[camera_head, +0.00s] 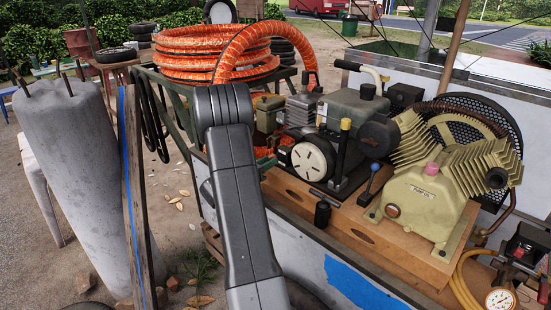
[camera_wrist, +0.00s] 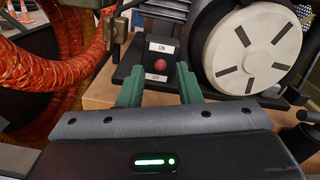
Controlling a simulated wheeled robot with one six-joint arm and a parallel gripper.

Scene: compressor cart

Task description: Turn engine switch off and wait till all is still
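The engine switch shows in the wrist view as a small dark box with a round red knob (camera_wrist: 160,66). A white "ON" plate (camera_wrist: 161,48) is above the knob and a white "OFF" plate (camera_wrist: 155,77) is below it. I cannot tell which position it is in. My gripper (camera_wrist: 160,76) is open, its two green fingers apart to the left and right of the knob, with nothing between them seen held. The engine's white slotted disc (camera_wrist: 253,50) is right of the switch and also shows in the head view (camera_head: 312,160).
A beige finned compressor (camera_head: 430,190) stands right of the engine on a wooden base (camera_head: 345,228). A blue-knobbed lever (camera_head: 369,184) and a black cylinder (camera_head: 322,214) are in front. A coiled orange hose (camera_head: 190,55) lies behind my arm; a concrete post (camera_head: 75,180) stands left.

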